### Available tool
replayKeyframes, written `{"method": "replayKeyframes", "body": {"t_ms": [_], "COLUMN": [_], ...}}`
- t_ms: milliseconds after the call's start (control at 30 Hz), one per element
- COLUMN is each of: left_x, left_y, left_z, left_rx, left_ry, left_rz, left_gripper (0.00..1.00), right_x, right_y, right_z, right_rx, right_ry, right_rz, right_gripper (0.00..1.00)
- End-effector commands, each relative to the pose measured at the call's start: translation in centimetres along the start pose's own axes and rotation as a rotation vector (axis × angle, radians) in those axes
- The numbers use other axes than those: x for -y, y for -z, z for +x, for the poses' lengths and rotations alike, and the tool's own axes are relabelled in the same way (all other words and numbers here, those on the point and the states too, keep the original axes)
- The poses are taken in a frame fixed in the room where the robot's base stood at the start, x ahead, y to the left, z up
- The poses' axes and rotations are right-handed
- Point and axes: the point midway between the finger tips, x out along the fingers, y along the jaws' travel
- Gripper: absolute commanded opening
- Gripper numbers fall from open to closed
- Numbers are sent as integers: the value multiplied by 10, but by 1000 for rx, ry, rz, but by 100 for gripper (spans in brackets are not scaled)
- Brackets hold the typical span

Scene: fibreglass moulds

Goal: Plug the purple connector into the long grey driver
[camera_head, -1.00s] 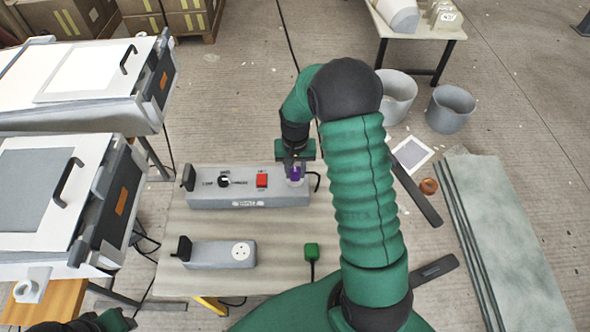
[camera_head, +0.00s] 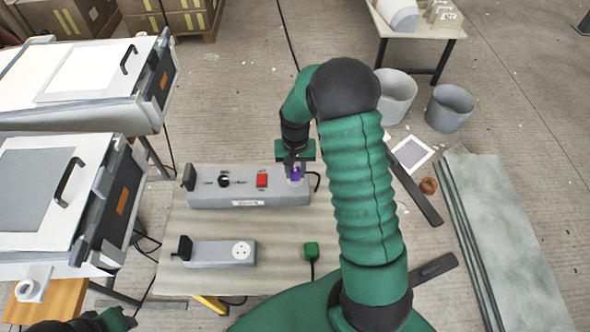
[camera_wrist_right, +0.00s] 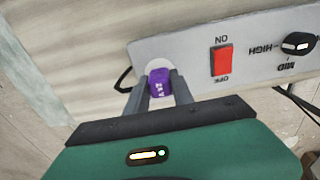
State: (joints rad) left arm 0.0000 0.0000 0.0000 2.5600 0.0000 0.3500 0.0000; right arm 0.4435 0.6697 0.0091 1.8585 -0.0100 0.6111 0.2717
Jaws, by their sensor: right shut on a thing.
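The long grey driver (camera_head: 218,199) lies on the table in the head view, with a red switch and a black knob on top. The purple connector (camera_head: 295,173) is at the round white socket on the driver's right end. My right gripper (camera_wrist_right: 158,92) is shut on the purple connector (camera_wrist_right: 159,84), which shows between its fingers in the right wrist view, against the white socket (camera_wrist_right: 158,63). I cannot tell whether the connector is fully seated. My left gripper (camera_head: 118,320) shows only partly at the lower left edge, away from the driver; its jaws are unclear.
A shorter grey unit (camera_head: 218,255) with a round socket sits nearer on the table (camera_head: 280,225). A green connector (camera_head: 311,251) on a cable lies to its right. Two moulds with handled lids stand at left. Bare table shows between the two units.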

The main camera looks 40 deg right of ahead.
Motion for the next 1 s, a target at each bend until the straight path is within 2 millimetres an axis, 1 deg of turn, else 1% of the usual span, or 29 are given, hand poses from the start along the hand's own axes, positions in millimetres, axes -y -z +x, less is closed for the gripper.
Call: {"method": "replayKeyframes", "body": {"t_ms": [367,400,567,867,967,1000], "left_x": [0,0,0,0,0,0], "left_y": [-1,-1,-1,-1,-1,0], "left_z": [4,4,4,4,3,2], "left_rx": [0,0,0,0,0,0], "left_ry": [0,0,0,0,0,0], "left_rz": [0,0,0,0,0,0], "left_gripper": [36,36,36,36,36,36], "right_x": [0,0,0,0,0,0], "right_y": [0,0,0,0,1,1], "right_z": [8,8,8,7,0,-5], "right_rx": [0,0,0,0,-2,-3], "right_ry": [0,0,0,0,0,1], "right_rz": [0,0,0,0,0,0], "right_gripper": [0,32,53,54,54,54]}}
